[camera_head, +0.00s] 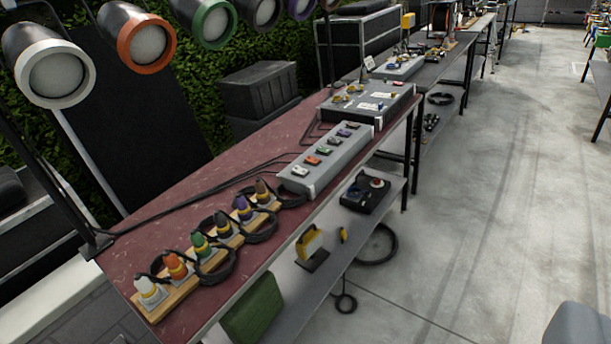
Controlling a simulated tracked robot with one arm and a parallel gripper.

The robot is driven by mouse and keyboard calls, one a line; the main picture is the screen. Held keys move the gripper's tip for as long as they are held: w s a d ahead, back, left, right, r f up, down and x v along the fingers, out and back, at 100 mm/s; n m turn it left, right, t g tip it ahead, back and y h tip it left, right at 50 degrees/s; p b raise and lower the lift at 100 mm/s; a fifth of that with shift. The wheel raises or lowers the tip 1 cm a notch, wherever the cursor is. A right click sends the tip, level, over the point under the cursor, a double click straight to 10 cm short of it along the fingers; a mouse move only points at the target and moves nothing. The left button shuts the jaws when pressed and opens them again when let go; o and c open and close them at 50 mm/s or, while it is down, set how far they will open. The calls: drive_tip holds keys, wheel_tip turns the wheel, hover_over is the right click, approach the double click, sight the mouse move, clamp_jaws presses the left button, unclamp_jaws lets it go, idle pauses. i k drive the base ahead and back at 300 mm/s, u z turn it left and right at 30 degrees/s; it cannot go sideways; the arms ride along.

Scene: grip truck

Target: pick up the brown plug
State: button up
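The brown plug (262,190) stands upright at the far end of a row of coloured plugs on a wooden strip (183,291) on the dark red table (150,240). A black cable loops beside it. Nearer me in the row are a purple plug (242,206), a black plug (222,224), a green plug (199,243), an orange plug (175,264) and a white plug (147,288). A grey rounded shape (580,330) at the lower right corner may be part of my gripper. No fingertips show, and nothing is at the brown plug.
A grey box with coloured sockets (325,160) stands just beyond the brown plug. Round lamps (55,75) hang over the table's back side. A lower shelf (300,285) holds a yellow tool (309,243). The concrete floor (480,220) to the right is clear.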

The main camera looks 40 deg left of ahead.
sight(261, 185)
drive_tip(key=u, duration=0.15)
drive_tip(key=i, duration=1.25)
drive_tip(key=u, duration=1.15)
drive_tip(key=i, duration=0.75)
drive_tip(key=u, duration=0.4)
drive_tip(key=k, duration=0.9)
drive_tip(key=u, duration=0.2)
drive_tip(key=i, duration=0.95)
drive_tip(key=z, duration=0.1)
